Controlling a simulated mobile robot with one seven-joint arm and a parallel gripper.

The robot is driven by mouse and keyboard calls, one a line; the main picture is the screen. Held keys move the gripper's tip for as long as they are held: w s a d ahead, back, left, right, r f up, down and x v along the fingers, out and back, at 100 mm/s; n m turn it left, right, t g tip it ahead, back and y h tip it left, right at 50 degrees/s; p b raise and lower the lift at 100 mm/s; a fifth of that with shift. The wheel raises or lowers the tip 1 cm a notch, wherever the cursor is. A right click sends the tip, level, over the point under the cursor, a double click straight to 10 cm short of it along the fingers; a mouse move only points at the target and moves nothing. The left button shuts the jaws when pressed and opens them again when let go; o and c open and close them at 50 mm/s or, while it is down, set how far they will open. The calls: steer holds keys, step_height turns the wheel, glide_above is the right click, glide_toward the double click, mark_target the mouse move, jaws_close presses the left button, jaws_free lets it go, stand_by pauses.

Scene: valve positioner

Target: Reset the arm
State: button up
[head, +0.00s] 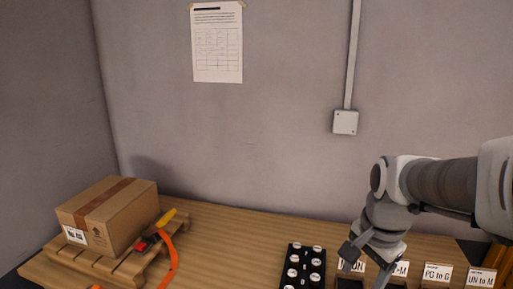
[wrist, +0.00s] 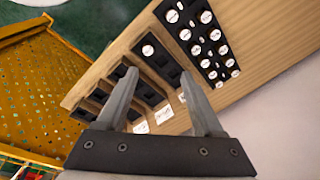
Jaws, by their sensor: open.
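My gripper (head: 366,268) hangs at the lower right of the head view, above the right part of the wooden table (head: 225,235). In the wrist view my gripper (wrist: 158,76) has its two grey fingers spread apart with nothing between them. My grey and white arm reaches in from the right edge of the head view. Below the fingers lie black trays along the table edge, one holding a single white round piece (wrist: 148,50). The fingers hide parts of these trays.
A black tray (head: 303,266) with several white round pieces stands left of my gripper. Labels such as "PG to G" (head: 437,273) stand at the right. A cardboard box (head: 112,215) sits on a small pallet at left. An orange perforated container (wrist: 45,85) shows beside the table.

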steer(key=s+a+r+n+t, duration=0.3)
steer(key=s+a+n, duration=0.3)
steer(key=s+n, duration=0.3)
steer(key=r+n, duration=0.1)
steer(key=n, duration=0.2)
steer(key=shift+a+r+t, duration=0.2)
steer(key=shift+r+t, duration=0.15)
steer(key=shift+t, duration=0.05)
